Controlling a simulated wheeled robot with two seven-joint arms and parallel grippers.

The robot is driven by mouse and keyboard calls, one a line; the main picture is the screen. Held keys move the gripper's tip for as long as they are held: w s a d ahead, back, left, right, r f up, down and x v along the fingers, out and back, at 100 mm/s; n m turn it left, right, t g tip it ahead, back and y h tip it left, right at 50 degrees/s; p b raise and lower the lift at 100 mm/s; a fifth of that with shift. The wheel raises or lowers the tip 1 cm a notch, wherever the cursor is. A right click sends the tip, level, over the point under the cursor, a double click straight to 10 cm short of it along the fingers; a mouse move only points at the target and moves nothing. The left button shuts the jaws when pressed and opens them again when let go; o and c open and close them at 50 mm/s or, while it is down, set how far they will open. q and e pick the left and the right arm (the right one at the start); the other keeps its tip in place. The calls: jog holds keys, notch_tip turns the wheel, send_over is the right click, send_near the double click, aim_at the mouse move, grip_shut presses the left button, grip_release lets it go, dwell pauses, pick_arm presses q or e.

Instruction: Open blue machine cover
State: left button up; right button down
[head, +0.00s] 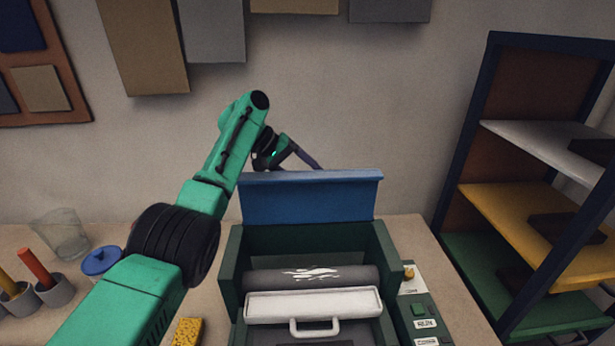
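The blue machine cover (310,200) stands raised, close to upright, at the back of the dark green machine (232,275). A grey roller (345,277) and a white panel with a handle (345,305) show in the machine's open interior. My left arm comes in from the lower left, and my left gripper (297,156) is behind and above the cover's top edge, near its left part. Its fingers are partly hidden, so I cannot tell whether they are open or shut or touch the cover. My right gripper is not in view.
A control panel (419,310) with buttons is right of the machine. A clear glass (66,238), a blue-lidded pot (100,262), cups with markers (54,290) and a yellow sponge (187,332) are left. A shelf unit (463,150) stands at right.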

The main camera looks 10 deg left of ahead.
pick_arm(q)
jog(key=p+v, duration=0.3)
jog(key=v, duration=1.1)
jog(key=shift+r, duration=0.2)
jog(key=shift+a, duration=0.15)
